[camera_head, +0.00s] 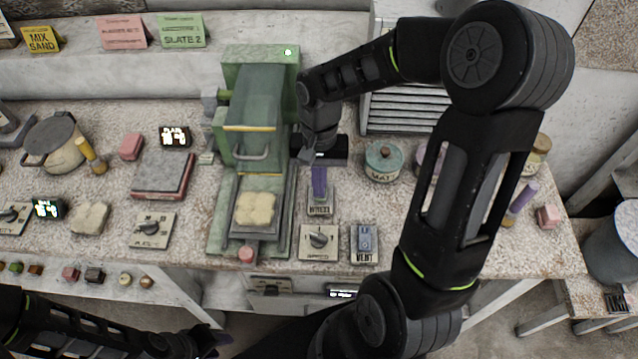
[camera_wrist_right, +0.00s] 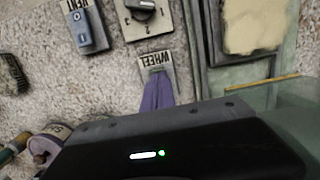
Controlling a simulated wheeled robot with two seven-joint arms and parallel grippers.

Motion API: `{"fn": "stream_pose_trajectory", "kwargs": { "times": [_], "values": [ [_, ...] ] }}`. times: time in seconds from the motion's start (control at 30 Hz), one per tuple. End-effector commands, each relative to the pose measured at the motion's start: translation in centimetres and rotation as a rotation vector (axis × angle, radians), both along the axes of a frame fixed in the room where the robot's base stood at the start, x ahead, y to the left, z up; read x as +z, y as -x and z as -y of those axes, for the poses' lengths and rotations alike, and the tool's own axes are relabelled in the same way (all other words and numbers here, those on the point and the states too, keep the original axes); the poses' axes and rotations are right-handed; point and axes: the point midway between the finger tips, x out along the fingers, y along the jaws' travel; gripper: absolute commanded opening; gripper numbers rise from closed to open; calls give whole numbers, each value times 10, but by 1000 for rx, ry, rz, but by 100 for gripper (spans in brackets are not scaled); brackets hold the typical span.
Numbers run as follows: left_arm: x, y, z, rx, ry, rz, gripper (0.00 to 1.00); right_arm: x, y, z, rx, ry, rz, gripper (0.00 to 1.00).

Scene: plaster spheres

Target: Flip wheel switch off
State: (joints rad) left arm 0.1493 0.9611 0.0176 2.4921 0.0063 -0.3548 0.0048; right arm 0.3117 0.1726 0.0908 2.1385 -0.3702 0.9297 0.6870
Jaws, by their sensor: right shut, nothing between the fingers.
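The wheel switch (camera_head: 320,209) is a small pale plate labelled WHEEL on the bench, right of the green machine. It also shows in the right wrist view (camera_wrist_right: 155,59). My right gripper (camera_head: 319,193) comes down from above with its purple fingers shut and empty. In the right wrist view the fingertips (camera_wrist_right: 157,76) lie over the plate and hide its rocker. I cannot tell the rocker's position or whether the fingers touch it. My left gripper (camera_head: 222,345) is at the bottom edge, partly cut off, away from the switch; its opening is unclear.
The green machine (camera_head: 230,62) stands left of the switch, with a pale block (camera_head: 255,208) on its bed. A dial (camera_head: 318,238) and the VENT switch (camera_head: 365,243) sit nearer me. A teal-lidded jar (camera_head: 384,160) stands to the right.

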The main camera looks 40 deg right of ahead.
Motion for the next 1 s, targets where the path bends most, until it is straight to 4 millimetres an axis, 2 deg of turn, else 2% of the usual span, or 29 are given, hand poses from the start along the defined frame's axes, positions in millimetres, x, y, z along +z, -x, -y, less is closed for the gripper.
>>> {"fn": "stream_pose_trajectory", "kwargs": {
  "times": [0.03, 0.2, 0.27, 0.53, 1.0],
  "values": [
    [-12, -1, 0, -1, 2, 2, 35, -7, 1, -1, 3, 15, 19, 0],
    [-35, -3, 2, -3, 7, 11, 35, -17, 6, -5, 3, 67, 94, 0],
    [-25, -3, 2, -2, 8, 10, 35, -10, 6, -4, 0, 63, 84, 0],
    [-25, -3, 2, -3, 8, 10, 35, -14, 6, -4, -1, 59, 76, 0],
    [-25, -3, 1, -3, 7, 10, 35, -12, -6, 7, -2, 64, 81, 0]
  ]
}}
